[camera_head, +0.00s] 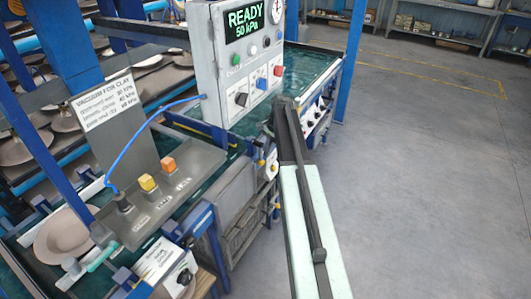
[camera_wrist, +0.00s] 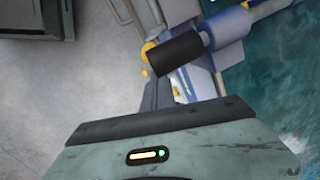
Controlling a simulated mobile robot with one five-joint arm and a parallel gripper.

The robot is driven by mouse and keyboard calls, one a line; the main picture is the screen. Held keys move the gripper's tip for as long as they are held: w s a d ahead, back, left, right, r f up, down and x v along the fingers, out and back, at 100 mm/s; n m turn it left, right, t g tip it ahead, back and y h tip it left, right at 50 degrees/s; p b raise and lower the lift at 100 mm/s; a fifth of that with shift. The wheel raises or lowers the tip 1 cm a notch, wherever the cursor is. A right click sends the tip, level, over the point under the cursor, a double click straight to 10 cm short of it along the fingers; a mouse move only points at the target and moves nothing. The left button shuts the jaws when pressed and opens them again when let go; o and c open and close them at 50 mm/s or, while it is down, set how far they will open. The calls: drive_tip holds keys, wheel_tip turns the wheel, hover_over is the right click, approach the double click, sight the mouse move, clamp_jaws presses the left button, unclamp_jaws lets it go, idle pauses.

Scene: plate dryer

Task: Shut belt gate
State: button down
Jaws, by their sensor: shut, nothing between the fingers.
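My gripper (camera_head: 283,108) is at the far end of my arm in the head view, beside the right edge of the grey control box. It is shut and empty. In the wrist view its dark front edge (camera_wrist: 160,121) crosses the lower half. Beyond it is a black cylindrical grip (camera_wrist: 177,55) on a blue-grey cylinder (camera_wrist: 228,27), with a yellow knob (camera_wrist: 148,53) beside it. The gripper appears apart from this grip. I cannot tell for sure which part is the belt gate or whether it stands open; my arm hides part of that area.
The control box (camera_head: 240,65) reads READY 50 kPa. A teal belt (camera_head: 310,68) runs behind it. A grey panel with yellow and orange buttons (camera_head: 148,183) and a blue hose (camera_head: 128,145) stands left. Clay plates (camera_head: 68,232) lie further left. The grey floor (camera_head: 430,180) at right is clear.

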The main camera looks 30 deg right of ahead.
drive_tip(key=d+r+p, duration=0.6)
drive_tip(key=r+p, duration=0.4)
drive_tip(key=shift+r, duration=0.3)
drive_tip(key=shift+w, duration=0.1)
drive_tip(key=shift+a+f, duration=0.1)
